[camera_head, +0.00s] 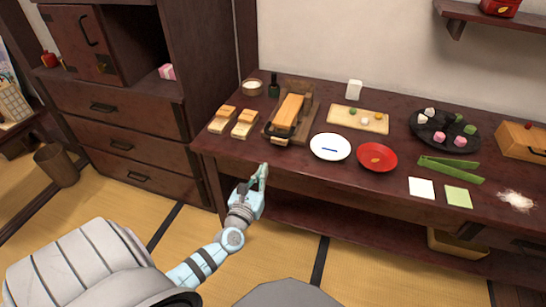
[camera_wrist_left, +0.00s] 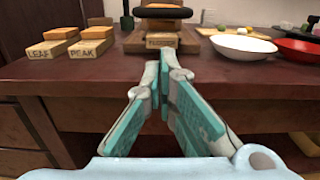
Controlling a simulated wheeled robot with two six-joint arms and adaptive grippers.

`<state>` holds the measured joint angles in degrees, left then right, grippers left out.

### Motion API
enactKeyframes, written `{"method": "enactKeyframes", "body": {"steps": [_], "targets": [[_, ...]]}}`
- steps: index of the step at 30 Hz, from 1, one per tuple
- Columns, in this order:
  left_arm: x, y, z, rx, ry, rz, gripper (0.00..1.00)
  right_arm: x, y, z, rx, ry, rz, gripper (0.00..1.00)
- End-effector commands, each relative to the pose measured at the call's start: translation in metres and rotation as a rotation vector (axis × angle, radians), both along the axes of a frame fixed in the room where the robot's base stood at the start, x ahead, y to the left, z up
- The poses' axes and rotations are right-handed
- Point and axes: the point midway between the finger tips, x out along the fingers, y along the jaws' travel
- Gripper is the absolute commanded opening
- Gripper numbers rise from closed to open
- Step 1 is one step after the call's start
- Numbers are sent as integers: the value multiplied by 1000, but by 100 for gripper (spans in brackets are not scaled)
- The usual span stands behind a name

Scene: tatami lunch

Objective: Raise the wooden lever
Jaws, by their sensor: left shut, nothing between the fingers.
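A light wooden lever (camera_head: 288,111) lies lengthwise on a dark wooden stand (camera_head: 270,133) near the back left of the table. In the left wrist view its near end (camera_wrist_left: 165,13) shows at the top, with a dark band on it, above the stand's front block (camera_wrist_left: 160,40). My left gripper (camera_head: 263,172) is shut and empty in front of the table's front edge, nearer to me than the stand and apart from it. In the left wrist view its fingertips (camera_wrist_left: 163,62) meet, pointing toward the stand. My right gripper is not in view.
Two stamp-like wooden blocks, marked LEAF (camera_wrist_left: 42,50) and PEAK (camera_wrist_left: 88,48), sit left of the stand. A white plate (camera_head: 330,147) and a red plate (camera_head: 377,157) lie to its right. The table's front edge (camera_wrist_left: 230,88) lies between my gripper and the stand.

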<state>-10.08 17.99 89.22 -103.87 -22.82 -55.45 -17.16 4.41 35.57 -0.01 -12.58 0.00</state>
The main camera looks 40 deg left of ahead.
Motion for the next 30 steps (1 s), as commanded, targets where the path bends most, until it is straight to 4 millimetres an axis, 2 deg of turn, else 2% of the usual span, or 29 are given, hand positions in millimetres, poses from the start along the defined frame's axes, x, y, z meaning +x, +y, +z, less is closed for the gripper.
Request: {"method": "enactKeyframes", "body": {"steps": [3,9,13,24,30], "targets": [[1,-1,6,29,-7,-4,0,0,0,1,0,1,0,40],[2,-1,6,23,-6,-3,0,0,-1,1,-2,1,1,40],[9,2,6,22,-5,-3,0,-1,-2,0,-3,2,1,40],[73,24,7,20,-7,-2,0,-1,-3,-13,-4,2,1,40],[93,31,7,19,-4,-2,0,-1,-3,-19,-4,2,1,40]]}}
